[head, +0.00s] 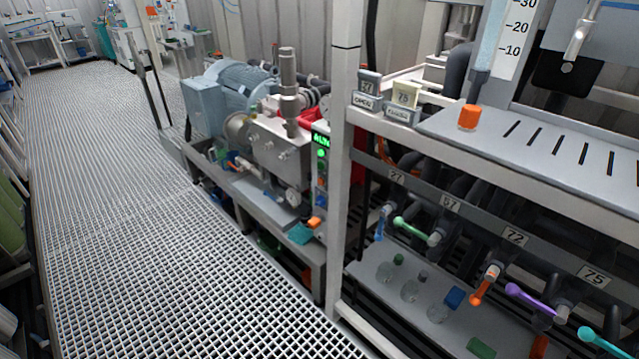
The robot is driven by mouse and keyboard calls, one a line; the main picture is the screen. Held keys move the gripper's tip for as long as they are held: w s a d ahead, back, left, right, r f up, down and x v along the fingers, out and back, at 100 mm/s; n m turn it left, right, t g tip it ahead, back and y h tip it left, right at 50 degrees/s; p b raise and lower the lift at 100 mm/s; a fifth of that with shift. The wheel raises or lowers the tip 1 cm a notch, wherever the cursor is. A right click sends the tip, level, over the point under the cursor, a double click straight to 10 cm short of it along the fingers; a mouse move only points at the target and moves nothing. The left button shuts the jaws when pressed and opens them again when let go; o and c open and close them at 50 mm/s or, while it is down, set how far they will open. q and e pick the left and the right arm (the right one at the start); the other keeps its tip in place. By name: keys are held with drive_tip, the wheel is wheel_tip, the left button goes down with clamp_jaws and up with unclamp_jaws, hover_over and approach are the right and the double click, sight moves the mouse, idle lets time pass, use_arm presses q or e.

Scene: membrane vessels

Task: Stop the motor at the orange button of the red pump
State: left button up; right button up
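A red part (309,116), which may belong to the red pump, shows between the steel pump block (272,138) and the upright post; more red shows behind the post, which hides much of it. A narrow grey control panel (320,185) with a lit green display (321,140) stands just left of the post. A green light or button (321,153) sits below the display, with smaller controls under it too small to tell apart. An orange piece (314,222) sits at the panel's lower end; I cannot tell whether it is the button. Neither gripper is in view.
A pale upright post (343,180) and a rack with numbered valves and coloured handles (411,228) stand at the right. A blue-grey motor (235,85) is on the pump bench. An orange cap (469,117) is on the rack's top. The grating walkway (130,220) at left is clear.

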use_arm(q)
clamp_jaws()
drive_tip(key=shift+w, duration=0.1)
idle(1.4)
